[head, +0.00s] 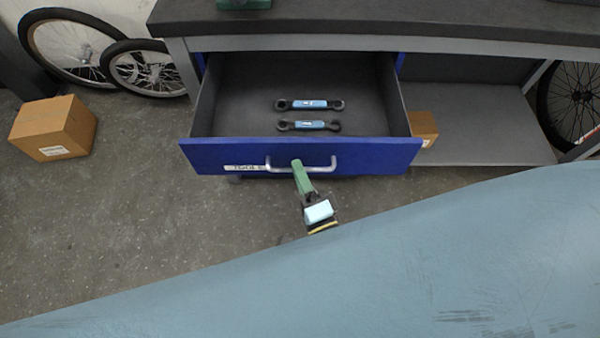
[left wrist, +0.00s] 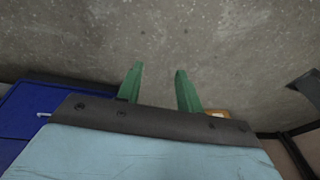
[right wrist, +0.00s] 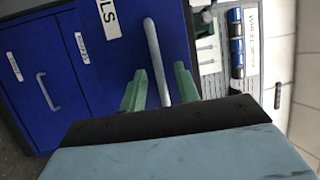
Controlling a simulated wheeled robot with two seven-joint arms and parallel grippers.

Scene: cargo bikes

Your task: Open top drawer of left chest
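The blue top drawer (head: 222,157) of the chest under the workbench stands well pulled out. Two wrenches (head: 309,104) with blue grips lie inside it. Its silver bar handle (head: 325,167) also shows in the right wrist view (right wrist: 156,55). My right gripper (head: 298,166) is at this handle; in the right wrist view its green fingers (right wrist: 161,72) stand apart, one on each side of the bar, with gaps beside it. My left gripper (left wrist: 159,68) is open and empty above the floor, seen only in the left wrist view.
The dark bench top (head: 380,18) runs above the drawer. A cardboard box (head: 53,128) and bicycle wheels (head: 75,50) are at the left. A low grey shelf (head: 480,130) is at the right, near another wheel (head: 575,95).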

